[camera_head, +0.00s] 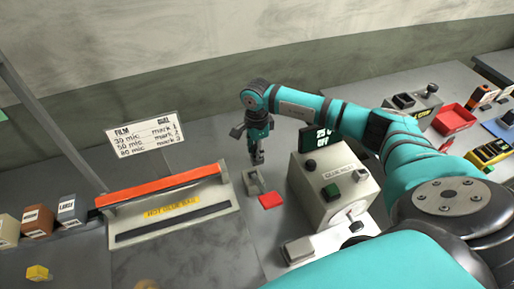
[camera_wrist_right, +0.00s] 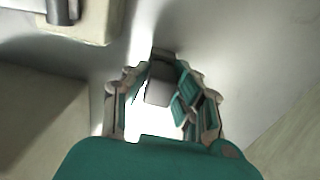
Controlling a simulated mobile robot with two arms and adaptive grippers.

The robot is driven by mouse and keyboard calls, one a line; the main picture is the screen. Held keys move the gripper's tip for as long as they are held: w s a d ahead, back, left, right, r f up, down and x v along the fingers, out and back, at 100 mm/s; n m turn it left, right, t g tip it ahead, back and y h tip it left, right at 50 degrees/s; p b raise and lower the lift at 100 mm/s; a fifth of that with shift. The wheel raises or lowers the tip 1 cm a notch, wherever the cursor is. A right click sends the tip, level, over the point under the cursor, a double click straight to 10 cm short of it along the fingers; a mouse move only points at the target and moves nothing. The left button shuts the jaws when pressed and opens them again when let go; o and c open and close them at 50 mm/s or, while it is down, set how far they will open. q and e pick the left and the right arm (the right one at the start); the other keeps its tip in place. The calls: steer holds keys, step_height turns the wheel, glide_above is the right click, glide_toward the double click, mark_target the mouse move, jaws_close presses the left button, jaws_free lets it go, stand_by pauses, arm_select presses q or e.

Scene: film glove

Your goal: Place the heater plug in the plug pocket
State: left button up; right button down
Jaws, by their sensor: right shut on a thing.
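My right gripper (camera_head: 257,158) points down over the bench between the sealer and the grey control box. In the right wrist view its fingers (camera_wrist_right: 165,98) are shut on a small grey block, which I take as the heater plug (camera_wrist_right: 160,90). In the head view the plug is hard to tell from the fingertips. Just below the gripper is a small pale holder (camera_head: 250,182), possibly the plug pocket, with a red flat piece (camera_head: 271,200) in front of it. Its inside is not clear. My left gripper is not in view.
The sealer with an orange bar (camera_head: 160,184) stands left of the gripper, a film and dial sign (camera_head: 146,135) behind it. The control box (camera_head: 330,190) with green and black buttons stands close on the right. A red tray (camera_head: 453,119) lies further right.

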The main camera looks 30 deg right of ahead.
steer(key=shift+f, duration=0.15)
steer(key=c, duration=1.1)
jaws_free()
steer(key=shift+r, duration=0.3)
step_height(320, 180, up, 11)
steer(key=b, duration=0.4)
steer(key=shift+r, duration=0.4)
steer(key=shift+f, duration=0.1)
